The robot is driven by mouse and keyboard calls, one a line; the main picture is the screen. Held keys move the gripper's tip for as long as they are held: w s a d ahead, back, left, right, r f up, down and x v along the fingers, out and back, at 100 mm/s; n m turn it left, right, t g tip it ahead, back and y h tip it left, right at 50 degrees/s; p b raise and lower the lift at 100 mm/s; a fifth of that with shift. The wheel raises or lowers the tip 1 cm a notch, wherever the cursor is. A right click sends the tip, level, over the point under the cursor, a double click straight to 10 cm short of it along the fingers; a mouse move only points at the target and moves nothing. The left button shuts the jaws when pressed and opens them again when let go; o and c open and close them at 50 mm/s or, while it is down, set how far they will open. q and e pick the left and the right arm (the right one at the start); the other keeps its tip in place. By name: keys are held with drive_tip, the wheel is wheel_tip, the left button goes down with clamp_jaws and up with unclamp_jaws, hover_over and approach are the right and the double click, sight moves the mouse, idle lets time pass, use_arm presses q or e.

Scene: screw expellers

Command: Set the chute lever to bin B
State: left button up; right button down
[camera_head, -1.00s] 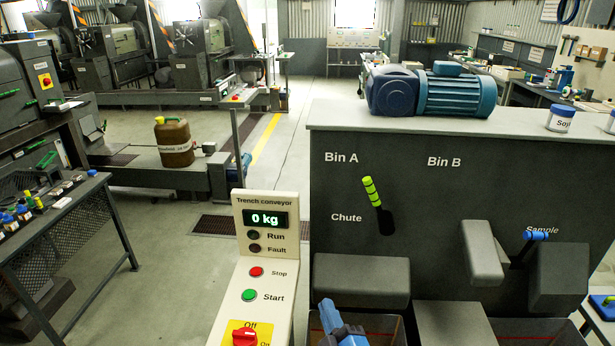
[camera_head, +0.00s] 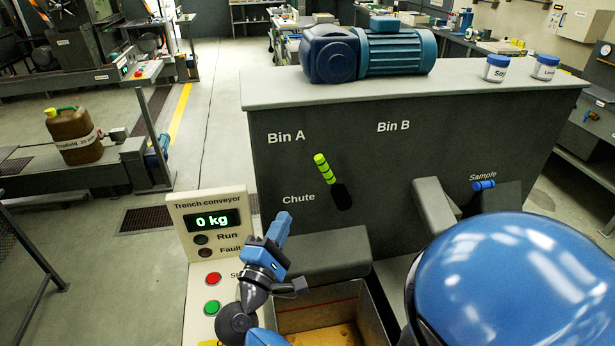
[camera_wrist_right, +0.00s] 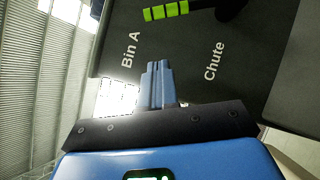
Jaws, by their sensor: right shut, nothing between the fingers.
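The chute lever (camera_head: 323,166) has a lime-green banded handle and a black base on the dark front panel. It leans up and to the left, toward the "Bin A" label (camera_head: 286,137) and away from the "Bin B" label (camera_head: 393,126). My right gripper (camera_head: 284,219), blue, is shut and empty, below and left of the lever and apart from it. In the right wrist view its closed fingers (camera_wrist_right: 156,82) show below the lever's green handle (camera_wrist_right: 166,11), with a gap between. My left gripper is not in view.
The Trench conveyor panel (camera_head: 240,201) with its buttons stands left of the chute. A grey block (camera_head: 335,252) juts out below the lever, above an open bin (camera_head: 378,300). A blue motor (camera_head: 395,52) sits on top. The Sample handle (camera_head: 484,185) is to the right.

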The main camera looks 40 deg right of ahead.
sight(331, 181)
use_arm(q)
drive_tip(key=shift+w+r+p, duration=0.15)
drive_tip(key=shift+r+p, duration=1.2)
drive_tip(key=shift+p, duration=0.05)
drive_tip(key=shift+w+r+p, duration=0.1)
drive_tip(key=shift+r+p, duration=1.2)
drive_tip(key=shift+p, duration=0.05)
use_arm(e)
drive_tip(key=s+d+x, duration=0.1)
drive_tip(key=s+x, duration=0.1)
drive_tip(key=x, duration=1.1)
drive_tip(key=shift+r, duration=0.4)
drive_tip(key=shift+w, duration=0.1)
